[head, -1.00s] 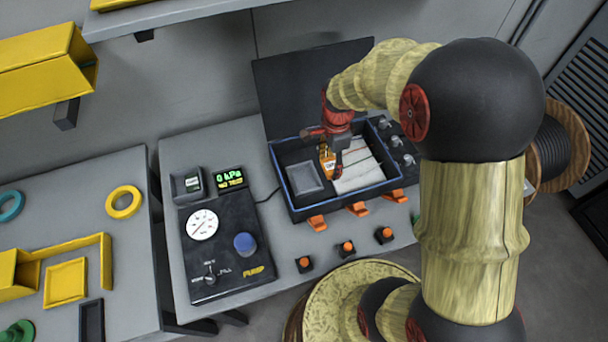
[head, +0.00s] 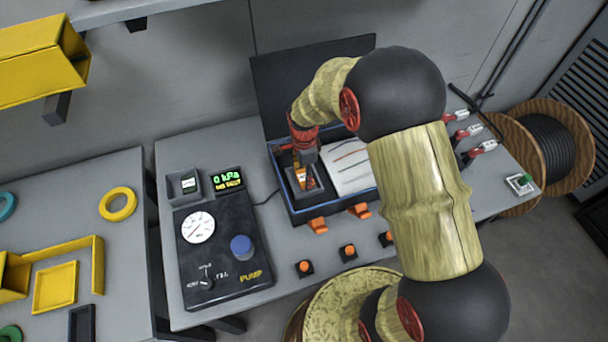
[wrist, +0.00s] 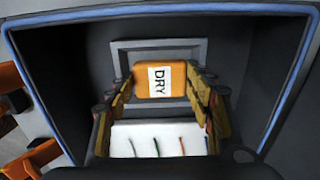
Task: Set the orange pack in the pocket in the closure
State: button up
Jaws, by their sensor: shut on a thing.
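The orange pack (wrist: 172,78), with a white DRY label, is held between the two fingers of my gripper (wrist: 160,84), which is shut on it. In the head view my gripper (head: 304,168) points down into the left part of the open black, blue-rimmed closure (head: 296,215). The grey-framed pocket (wrist: 155,45) shows behind the pack in the wrist view, and the pack overlaps its opening. I cannot tell whether the pack touches the pocket floor. The fingers hide part of the frame.
A white tray (head: 349,167) with coloured strands fills the closure's right part. The raised lid (head: 310,80) stands behind. Orange latches (head: 317,226) line the front. The pump unit (head: 222,245) is to the left. My arm covers the closure's right side.

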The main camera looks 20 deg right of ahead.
jog(key=shift+f, duration=0.1)
jog(key=o, duration=1.1)
